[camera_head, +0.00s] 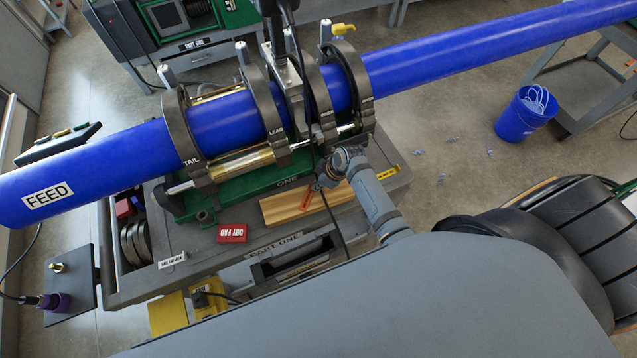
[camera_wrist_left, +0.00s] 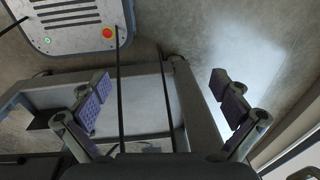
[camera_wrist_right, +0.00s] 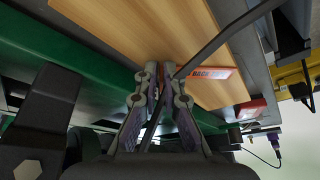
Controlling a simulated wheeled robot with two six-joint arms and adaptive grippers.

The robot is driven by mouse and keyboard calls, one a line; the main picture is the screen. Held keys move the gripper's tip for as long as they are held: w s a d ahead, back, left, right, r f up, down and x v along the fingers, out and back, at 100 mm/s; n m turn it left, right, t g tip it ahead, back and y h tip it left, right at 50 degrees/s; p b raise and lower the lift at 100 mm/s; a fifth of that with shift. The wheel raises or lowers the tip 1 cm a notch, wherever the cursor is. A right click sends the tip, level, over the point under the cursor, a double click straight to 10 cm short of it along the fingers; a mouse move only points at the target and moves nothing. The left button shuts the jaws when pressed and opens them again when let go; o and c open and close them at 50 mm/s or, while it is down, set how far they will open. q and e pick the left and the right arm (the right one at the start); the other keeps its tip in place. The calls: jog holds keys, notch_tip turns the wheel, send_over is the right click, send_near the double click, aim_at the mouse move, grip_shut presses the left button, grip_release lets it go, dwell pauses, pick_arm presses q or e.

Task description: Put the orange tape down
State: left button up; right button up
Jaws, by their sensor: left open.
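The orange tape (camera_head: 307,199) is a short strip at the wooden board in the head view. In the right wrist view the orange tape (camera_wrist_right: 213,73) sticks out to the right from my fingertips, with dark lettering on it. My right gripper (camera_head: 323,182) has its fingers close together. The right wrist view shows the gripper (camera_wrist_right: 160,72) shut at the strip's near end, which the fingers partly hide. I cannot tell whether the strip touches the board. My left gripper (camera_wrist_left: 160,95) is wide open and empty in the left wrist view and out of the head view.
The wooden board (camera_head: 283,208) lies on the cart beside the green clamp base. A black cable (camera_wrist_right: 225,40) crosses close to my right fingers. The blue pipe (camera_head: 100,165) runs through the clamps behind. A red box (camera_head: 232,233) sits left of the board.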

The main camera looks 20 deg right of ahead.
jog(key=shift+o, duration=1.2)
jog(key=shift+f, duration=0.1)
jog(key=shift+r, duration=0.5)
pick_arm(q)
jog(key=shift+w+f+b, duration=1.2)
jog(key=shift+f+b, duration=0.05)
jog(key=shift+b, duration=0.05)
pick_arm(e)
jog(key=shift+v, duration=5.9)
